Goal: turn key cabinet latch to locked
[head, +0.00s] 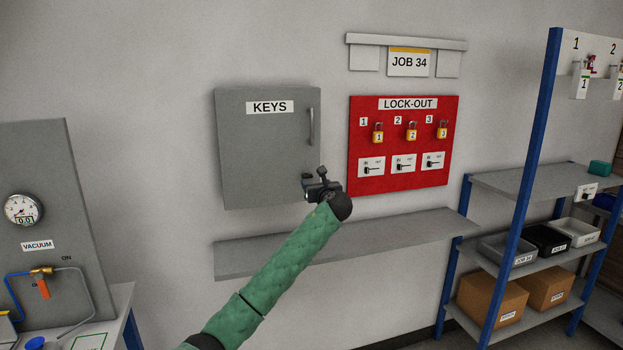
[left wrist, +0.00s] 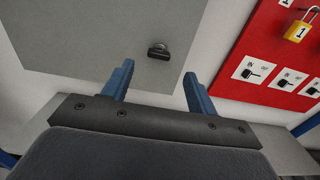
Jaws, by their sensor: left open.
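The grey key cabinet (head: 262,150), labelled KEYS, hangs on the wall with its door shut and a vertical handle (head: 311,126) near the right edge. Its small dark latch (left wrist: 158,51) shows in the left wrist view near the door's lower corner, lying about crosswise in that picture. My left gripper (head: 316,182) is at the cabinet's lower right corner and mostly covers the latch in the head view. In the left wrist view its two blue fingers (left wrist: 158,72) are open and empty, with the latch just beyond and between their tips. Contact is not visible. My right gripper is not in view.
A red LOCK-OUT board (head: 403,178) with yellow padlocks and small switches hangs right of the cabinet. A grey wall shelf (head: 350,243) runs below, bare. A blue-post rack (head: 520,200) with bins and boxes stands right. A vacuum panel (head: 60,190) stands left.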

